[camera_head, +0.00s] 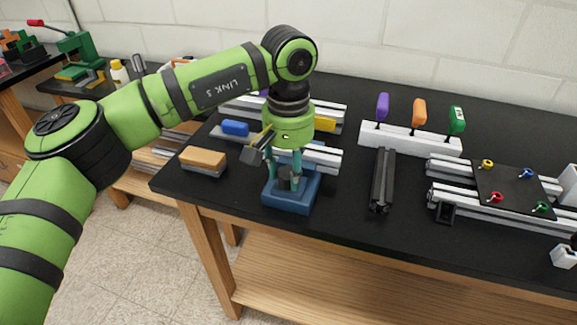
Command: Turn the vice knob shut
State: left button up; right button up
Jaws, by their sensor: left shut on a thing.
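The blue vice (291,206) stands near the front edge of the black table, left of the middle. Its dark knob (286,184) faces the front and shows partly between the fingers. My left gripper (283,180) reaches down from above, shut on the knob with a teal finger on each side. The green wrist and the fingers hide the upper part of the vice, so I cannot tell how far its jaws are apart. My right gripper is not in view.
Silver extrusion bars (326,157) lie behind the vice. A tan-topped block (203,158) is to its left. To the right are a dark bar (382,182), a rack with purple, orange and green handles (410,137), and a black plate (513,188). Bare table lies between vice and dark bar.

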aim_at(289, 172)
pick_arm(q)
jog(key=shift+m, duration=1.2)
jog(key=o, duration=1.1)
jog(key=shift+o, duration=0.2)
notch_tip(289, 172, up, 12)
